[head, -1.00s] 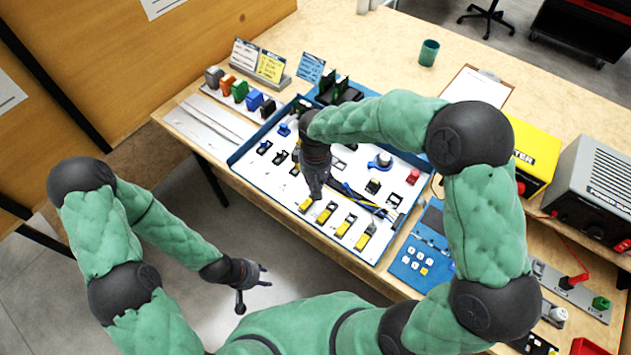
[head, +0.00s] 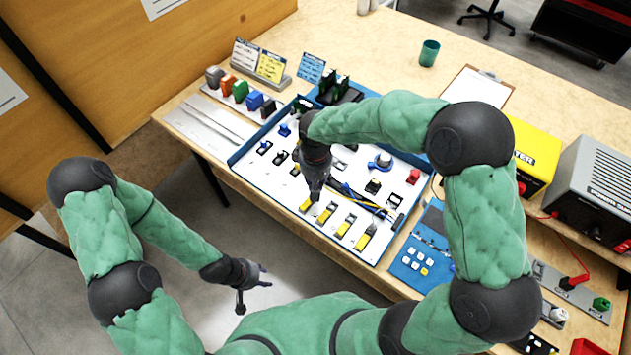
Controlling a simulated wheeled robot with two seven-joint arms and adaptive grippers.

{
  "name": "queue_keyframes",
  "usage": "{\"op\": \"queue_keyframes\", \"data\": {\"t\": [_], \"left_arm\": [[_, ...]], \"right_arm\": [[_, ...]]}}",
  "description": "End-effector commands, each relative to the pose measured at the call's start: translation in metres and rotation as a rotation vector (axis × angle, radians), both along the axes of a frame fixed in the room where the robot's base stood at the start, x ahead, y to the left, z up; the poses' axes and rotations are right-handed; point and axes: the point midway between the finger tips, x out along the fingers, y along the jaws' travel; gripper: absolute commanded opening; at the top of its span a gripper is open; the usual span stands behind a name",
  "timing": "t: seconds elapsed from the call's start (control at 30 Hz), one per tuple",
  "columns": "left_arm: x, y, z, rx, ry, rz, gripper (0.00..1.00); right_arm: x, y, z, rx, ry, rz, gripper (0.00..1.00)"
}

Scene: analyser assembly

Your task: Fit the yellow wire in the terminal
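The blue-edged analyser tray (head: 250,166) lies on the bench with a white base plate. A yellow wire (head: 360,200) runs in a bundle with black and blue wires across its right half. Several yellow-and-black terminal blocks, such as one at the front (head: 325,216), stand in a row near the front edge. My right gripper (head: 315,198) points down at the left end of this row, close to the leftmost yellow block. Its fingertips are too small to tell whether they hold anything. My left gripper (head: 254,286) is open and empty, off the bench in front.
Coloured blocks (head: 240,90) stand in a rack at the back left. A blue keypad panel (head: 420,255) lies right of the tray. A yellow meter (head: 535,160) and a grey power unit (head: 595,190) stand at the right. A green cup (head: 429,53) stands behind.

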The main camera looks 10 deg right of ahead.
Motion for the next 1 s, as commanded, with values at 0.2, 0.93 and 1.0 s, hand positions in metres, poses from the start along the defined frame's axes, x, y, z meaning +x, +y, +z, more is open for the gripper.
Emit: {"op": "queue_keyframes", "data": {"t": [0.2, 0.93, 1.0], "left_arm": [[0.000, 0.000, 0.001, 0.000, 0.000, 0.000, 0.40], [0.000, 0.000, -0.004, 0.000, 0.000, 0.000, 0.40], [0.000, 0.000, -0.005, 0.000, 0.000, 0.000, 0.40]], "right_arm": [[0.000, 0.000, 0.000, 0.001, 0.001, -0.008, 0.00], [0.000, 0.000, -0.009, 0.001, 0.003, -0.022, 0.00], [0.000, 0.000, -0.011, 0.001, 0.003, -0.022, 0.00]]}}
